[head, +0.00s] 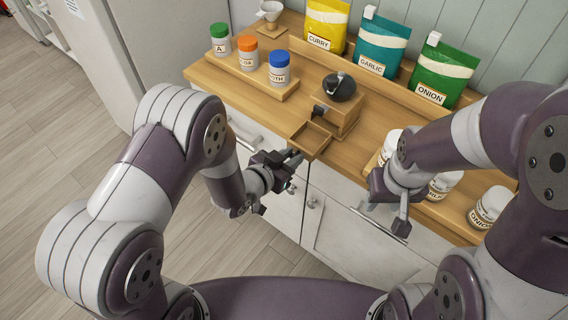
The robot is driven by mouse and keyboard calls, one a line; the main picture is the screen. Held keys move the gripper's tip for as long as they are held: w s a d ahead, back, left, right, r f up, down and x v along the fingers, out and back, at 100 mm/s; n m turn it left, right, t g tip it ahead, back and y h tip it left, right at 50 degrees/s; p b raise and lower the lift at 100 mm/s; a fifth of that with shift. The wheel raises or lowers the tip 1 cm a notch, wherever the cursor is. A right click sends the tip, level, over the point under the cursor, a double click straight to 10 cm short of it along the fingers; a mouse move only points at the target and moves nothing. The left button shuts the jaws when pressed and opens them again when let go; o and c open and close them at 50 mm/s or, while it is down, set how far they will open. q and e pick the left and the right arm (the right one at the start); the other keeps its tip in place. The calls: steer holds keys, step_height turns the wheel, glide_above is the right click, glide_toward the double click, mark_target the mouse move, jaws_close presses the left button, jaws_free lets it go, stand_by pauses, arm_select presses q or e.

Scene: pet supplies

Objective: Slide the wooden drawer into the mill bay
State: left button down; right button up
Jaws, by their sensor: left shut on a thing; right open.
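The wooden drawer (311,138) is a small open-topped box near the counter's front edge. My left gripper (293,158) is shut on its near left side. The mill (342,119) has a wooden body with a dark round top and stands on the counter just behind the drawer. A small dark part (320,110) shows at the mill's left side. The drawer appears outside the mill, in front of it; the bay opening cannot be made out clearly. My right gripper (402,205) is open and empty, in front of the counter at the right.
Three capped jars (247,54) stand on a wooden riser at the back left. Curry, garlic and onion bags (372,47) line the wall. Several white-lidded jars (486,208) stand at the right, partly behind my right arm. A small white funnel-like item (270,12) is at the back.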

mark_target(319, 129)
arm_select(q)
steer(key=shift+w+d+f, duration=0.1)
steer(key=shift+w+d, duration=0.05)
steer(key=shift+w, duration=0.2)
steer(key=shift+s, duration=0.1)
steer(key=shift+w+d+b, duration=0.6)
steer(key=shift+w+d, duration=0.45)
steer(key=shift+w, duration=0.4)
steer(key=shift+w+d+b, duration=0.6)
steer(key=shift+w+d, duration=0.45)
steer(key=shift+w, duration=0.35)
steer(key=shift+w+d+b, duration=0.6)
steer(key=shift+w+d, duration=0.45)
steer(key=shift+w, duration=0.4)
steer(key=c, duration=0.9)
jaws_free()
steer(key=shift+o, duration=0.2)
